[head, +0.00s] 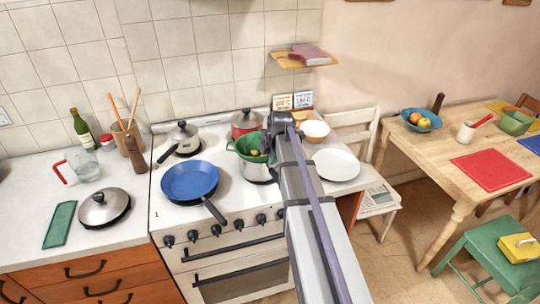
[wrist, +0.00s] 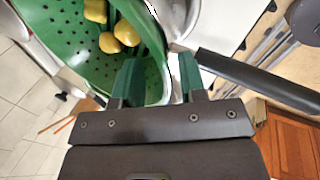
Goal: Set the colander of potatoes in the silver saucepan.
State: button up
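The green colander (head: 243,146) with yellow potatoes (head: 254,152) is at the mouth of the silver saucepan (head: 257,173) on the stove's front right. It looks a little left of the pan's centre; I cannot tell whether it rests fully inside. In the wrist view the perforated colander (wrist: 75,50) fills the upper left, with several potatoes (wrist: 127,33) in it. My gripper (head: 268,138) is over the colander's right side. Its fingers (wrist: 158,75) stand apart, one inside and one outside the rim, with gaps visible. The saucepan's rim (wrist: 183,22) and black handle (wrist: 260,80) show beyond.
A blue frying pan (head: 190,182) stands left of the saucepan. A lidded pot (head: 183,138) and a red pot (head: 245,121) are behind. A white plate (head: 336,165) and an orange-sided bowl (head: 315,131) lie to the right. A loose lid (head: 104,208) is on the left counter.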

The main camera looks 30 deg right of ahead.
jog(key=p+v, duration=1)
jog(key=shift+r, duration=0.4)
jog(key=shift+s, duration=0.1)
jog(key=s+a+f+m+g+b, duration=0.2)
jog(key=s+a+f+m+b, duration=0.2)
jog(key=s+a+m, duration=0.4)
jog(key=s+a+f+m+g+b, duration=0.2)
jog(key=s+a+f+m+b, duration=0.3)
jog(key=s+a+m, duration=0.4)
jog(key=a+f+m, duration=0.1)
jog(key=a+m, duration=0.1)
jog(key=a, duration=0.2)
jog(key=shift+s, duration=0.2)
